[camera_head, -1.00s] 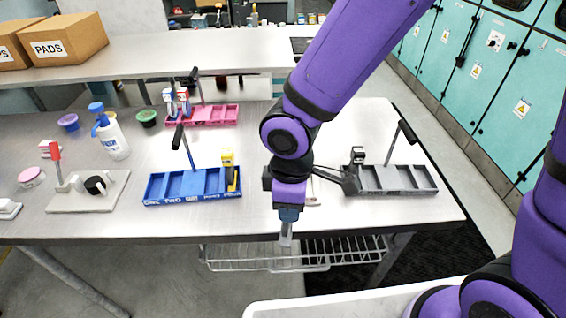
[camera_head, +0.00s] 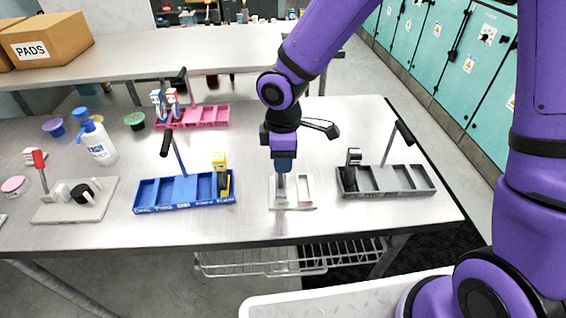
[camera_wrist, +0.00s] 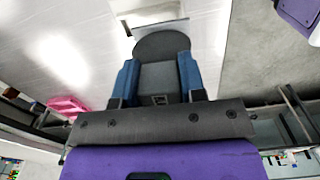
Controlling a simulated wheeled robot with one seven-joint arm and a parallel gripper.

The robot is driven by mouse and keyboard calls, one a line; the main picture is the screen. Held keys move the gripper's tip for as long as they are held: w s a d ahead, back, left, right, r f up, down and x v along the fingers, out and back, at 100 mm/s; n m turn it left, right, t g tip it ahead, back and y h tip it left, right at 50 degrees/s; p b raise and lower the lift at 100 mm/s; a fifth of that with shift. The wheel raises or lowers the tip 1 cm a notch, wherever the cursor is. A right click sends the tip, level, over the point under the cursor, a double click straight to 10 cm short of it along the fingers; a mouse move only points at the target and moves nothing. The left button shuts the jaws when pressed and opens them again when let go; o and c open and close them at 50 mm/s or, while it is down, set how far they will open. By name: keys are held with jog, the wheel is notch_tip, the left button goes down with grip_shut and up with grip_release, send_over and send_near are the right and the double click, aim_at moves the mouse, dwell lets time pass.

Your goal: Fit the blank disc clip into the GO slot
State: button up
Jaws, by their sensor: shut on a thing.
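My gripper (camera_head: 281,178) is over the front middle of the table, pointing down. In the wrist view its two blue fingers (camera_wrist: 159,82) are shut on a dark grey piece with a rounded end, the blank disc clip (camera_wrist: 161,46). In the head view the clip is too small to make out clearly. Below and beside the gripper lies a pale tray (camera_head: 309,189) with openings. Whether the clip touches it, I cannot tell. A blue rack (camera_head: 155,197) with a yellow module (camera_head: 220,172) stands left; a grey rack (camera_head: 400,181) with a black module (camera_head: 352,167) stands right. I cannot read a GO label.
A pink rack (camera_head: 208,118) with red and blue modules stands farther back. A pale fixture (camera_head: 62,208) with a red handle, a white bottle (camera_head: 98,143) and small pots are at the left. Tilted handles rise from the racks. Bare table shows behind the grey rack.

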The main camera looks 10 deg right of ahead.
jog(key=shift+w, duration=0.45)
jog(key=shift+w+d+f, duration=0.1)
jog(key=shift+w+d, duration=0.05)
jog(key=shift+w, duration=0.35)
jog(key=shift+s+f, duration=0.1)
jog(key=shift+f, duration=1.65)
jog(key=shift+f, duration=0.1)
jog(key=o, duration=1.1)
jog(key=shift+o, duration=0.2)
notch_tip(320, 180, up, 12)
jog(key=shift+r, duration=0.15)
